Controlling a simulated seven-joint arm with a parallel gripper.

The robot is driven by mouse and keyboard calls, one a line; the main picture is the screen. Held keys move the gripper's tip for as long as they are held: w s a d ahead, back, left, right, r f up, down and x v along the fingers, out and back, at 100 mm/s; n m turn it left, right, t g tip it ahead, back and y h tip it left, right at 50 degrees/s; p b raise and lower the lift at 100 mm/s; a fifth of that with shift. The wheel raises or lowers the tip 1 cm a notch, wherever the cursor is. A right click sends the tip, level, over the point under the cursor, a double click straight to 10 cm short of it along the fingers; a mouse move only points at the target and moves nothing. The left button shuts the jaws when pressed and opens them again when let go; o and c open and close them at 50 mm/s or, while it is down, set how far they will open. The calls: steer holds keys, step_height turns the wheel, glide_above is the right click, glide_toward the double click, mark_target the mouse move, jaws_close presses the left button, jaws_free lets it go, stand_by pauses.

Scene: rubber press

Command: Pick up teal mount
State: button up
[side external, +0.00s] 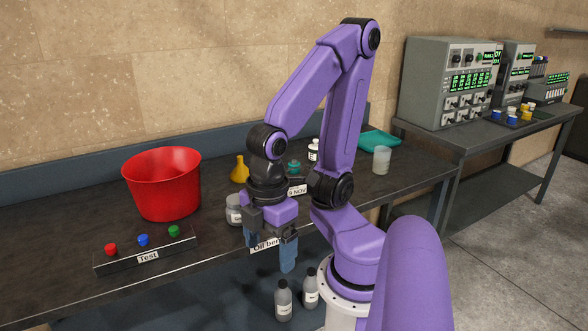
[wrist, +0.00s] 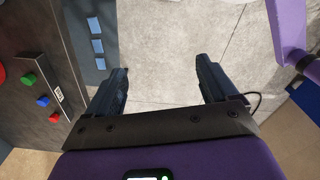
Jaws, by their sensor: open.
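A small teal piece (side external: 293,167) shows on the bench behind my gripper in the side view, above a dark block with a white label; it may be the teal mount, but it is small and partly hidden. My gripper (side external: 269,252) points down at the bench's front edge, apart from that piece and in front of it. It is open and empty. In the wrist view, the gripper (wrist: 161,72) has its fingers wide apart with only floor between them. No teal mount shows in the wrist view.
A red bucket (side external: 162,185) and a button box (side external: 147,251) stand at left on the dark bench (side external: 60,226). A yellow flask (side external: 239,169) and grey jar (side external: 234,209) stand near my gripper. A teal tray (side external: 380,143) and clear cup (side external: 381,160) are at right.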

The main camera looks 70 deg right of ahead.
steer(key=shift+c, duration=0.8)
